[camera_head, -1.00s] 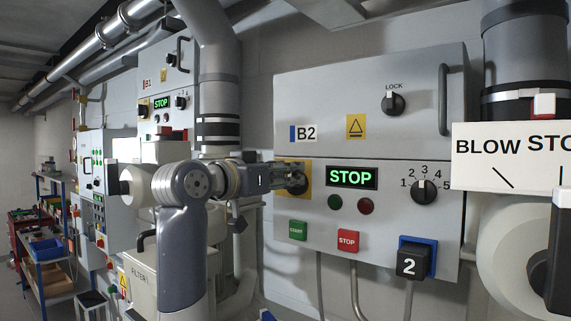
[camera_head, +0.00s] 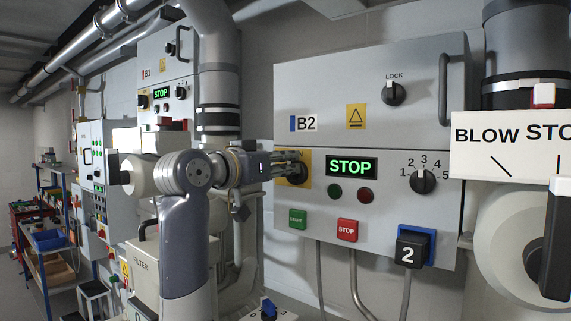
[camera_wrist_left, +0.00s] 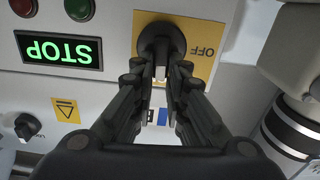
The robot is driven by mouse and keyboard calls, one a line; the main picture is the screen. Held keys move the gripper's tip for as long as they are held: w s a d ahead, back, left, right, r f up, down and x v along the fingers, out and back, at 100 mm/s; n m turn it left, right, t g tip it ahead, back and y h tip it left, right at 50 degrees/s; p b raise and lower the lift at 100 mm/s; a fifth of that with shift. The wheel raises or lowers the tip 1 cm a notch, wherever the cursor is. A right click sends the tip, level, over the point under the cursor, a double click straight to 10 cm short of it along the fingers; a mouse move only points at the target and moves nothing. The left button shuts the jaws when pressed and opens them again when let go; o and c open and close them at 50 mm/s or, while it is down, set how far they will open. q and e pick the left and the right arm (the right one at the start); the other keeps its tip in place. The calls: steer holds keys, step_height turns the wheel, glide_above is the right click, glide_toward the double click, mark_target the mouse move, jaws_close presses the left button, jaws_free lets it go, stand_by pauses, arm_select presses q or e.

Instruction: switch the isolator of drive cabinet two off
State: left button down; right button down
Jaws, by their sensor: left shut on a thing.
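Drive cabinet two (camera_head: 375,120) is the grey box marked B2. Its isolator is a black rotary knob (camera_head: 297,176) on a yellow plate (camera_head: 305,158) at the cabinet's left. My left gripper (camera_head: 290,170) reaches it from the left, with its fingers at the knob. In the left wrist view, which is upside down, the left gripper (camera_wrist_left: 160,72) is shut on the black isolator knob (camera_wrist_left: 161,42). The yellow plate (camera_wrist_left: 205,45) there shows the word OFF. The knob's handle lies between the fingers, so its exact angle is partly hidden. My right gripper is not seen.
The B2 display (camera_head: 351,167) reads STOP in green. A green start button (camera_head: 298,219), a red stop button (camera_head: 347,230) and a selector (camera_head: 423,181) sit on the same panel. A white BLOW STOP sign (camera_head: 490,150) is at right.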

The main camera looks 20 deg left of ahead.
arm_select(q)
steer(key=n, duration=0.5)
steer(key=a+f+n+b, duration=0.1)
steer(key=n, duration=0.5)
steer(key=a+f+n+b, duration=0.1)
steer(key=n, duration=0.5)
steer(key=shift+w+a+f, duration=0.15)
steer(key=shift+w+f, duration=0.1)
steer(key=shift+w, duration=0.15)
steer(key=shift+n, duration=0.3)
steer(key=c, duration=1.6)
jaws_free()
steer(key=shift+a, duration=0.15)
steer(key=shift+s, duration=0.1)
